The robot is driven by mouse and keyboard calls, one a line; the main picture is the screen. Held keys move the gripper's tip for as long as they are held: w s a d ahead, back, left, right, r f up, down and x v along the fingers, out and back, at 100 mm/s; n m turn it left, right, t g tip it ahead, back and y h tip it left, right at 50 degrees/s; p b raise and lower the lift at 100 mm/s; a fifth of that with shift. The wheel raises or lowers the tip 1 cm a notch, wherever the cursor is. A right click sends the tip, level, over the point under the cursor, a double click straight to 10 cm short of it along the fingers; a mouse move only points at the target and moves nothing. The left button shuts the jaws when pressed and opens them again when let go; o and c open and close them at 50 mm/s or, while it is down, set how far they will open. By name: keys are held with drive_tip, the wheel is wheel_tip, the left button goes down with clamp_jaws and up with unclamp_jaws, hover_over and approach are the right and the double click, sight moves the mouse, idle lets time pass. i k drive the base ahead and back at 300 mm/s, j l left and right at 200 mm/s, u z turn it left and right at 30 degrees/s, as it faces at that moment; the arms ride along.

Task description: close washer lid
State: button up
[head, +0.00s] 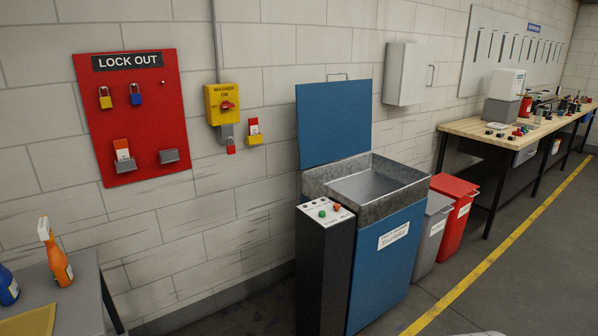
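The washer (382,262) is a blue cabinet with a grey metal basin (375,187) on top, standing against the wall. Its blue lid (334,122) is open and stands upright at the back of the basin. A small handle (337,76) shows at the lid's top edge. The basin looks empty from here. A dark control column (324,268) stands at the washer's left side, with green and red buttons on its top. My gripper is not in view.
A red lockout board (135,115) and a yellow switch box (224,104) hang on the wall at left. Grey (432,235) and red (455,217) bins stand right of the washer. A table with spray bottles (57,255) is at lower left. Floor is clear in front.

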sight(334, 118)
drive_tip(key=i+j+z, duration=0.15)
drive_tip(key=i, duration=0.35)
drive_tip(key=i+j+z, duration=0.1)
drive_tip(key=i, duration=0.4)
drive_tip(key=i+j+z, duration=0.15)
drive_tip(key=i+j, duration=0.2)
drive_tip(key=i, duration=0.15)
drive_tip(key=i+j, duration=0.45)
